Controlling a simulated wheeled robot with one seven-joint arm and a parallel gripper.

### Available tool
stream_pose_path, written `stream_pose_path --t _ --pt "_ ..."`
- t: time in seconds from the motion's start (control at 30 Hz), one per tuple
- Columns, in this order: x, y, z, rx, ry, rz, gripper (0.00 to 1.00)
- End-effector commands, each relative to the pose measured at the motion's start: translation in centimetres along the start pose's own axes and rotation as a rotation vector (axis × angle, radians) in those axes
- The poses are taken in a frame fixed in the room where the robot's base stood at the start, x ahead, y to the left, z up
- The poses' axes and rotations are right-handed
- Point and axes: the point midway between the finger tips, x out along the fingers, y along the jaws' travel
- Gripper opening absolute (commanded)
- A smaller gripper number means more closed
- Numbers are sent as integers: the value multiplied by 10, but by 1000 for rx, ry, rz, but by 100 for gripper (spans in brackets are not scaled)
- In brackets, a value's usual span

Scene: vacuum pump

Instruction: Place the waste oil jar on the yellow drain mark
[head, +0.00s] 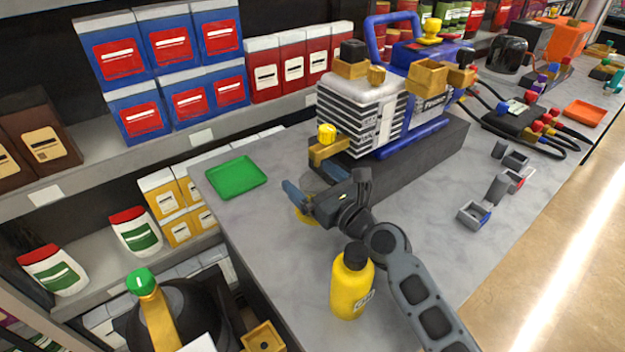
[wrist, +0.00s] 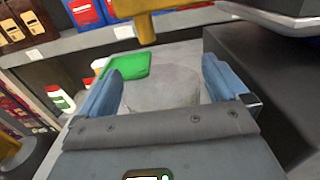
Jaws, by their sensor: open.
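A clear, faint jar, which I take to be the waste oil jar (wrist: 160,90), stands between my blue fingers in the wrist view. In the head view only its pale outline shows, under the pump's drain side. My gripper (wrist: 160,74) is open around it, one finger on each side; I cannot tell whether either touches it. It also shows in the head view (head: 311,186). A piece of yellow, likely the drain mark (head: 304,217), shows on the grey counter below my fingers, mostly hidden. I cannot tell whether the jar stands fully on it.
The blue and grey vacuum pump (head: 365,105) stands on a dark block right behind my gripper, with a yellow-topped fitting (head: 327,140) overhanging. A yellow bottle (head: 351,285) stands near my arm. A green tray (head: 236,177) lies at the left; counter around it is clear.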

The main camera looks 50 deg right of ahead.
Motion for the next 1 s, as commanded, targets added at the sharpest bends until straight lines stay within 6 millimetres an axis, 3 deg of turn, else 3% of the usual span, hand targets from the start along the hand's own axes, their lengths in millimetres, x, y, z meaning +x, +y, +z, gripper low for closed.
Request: stream_pose_path --t 0.53,0.73,1.0 --pt "-98 0 -4 0 4 0 100" --pt "-115 0 -2 -1 2 -1 100" --pt "-118 0 -1 0 2 0 100"
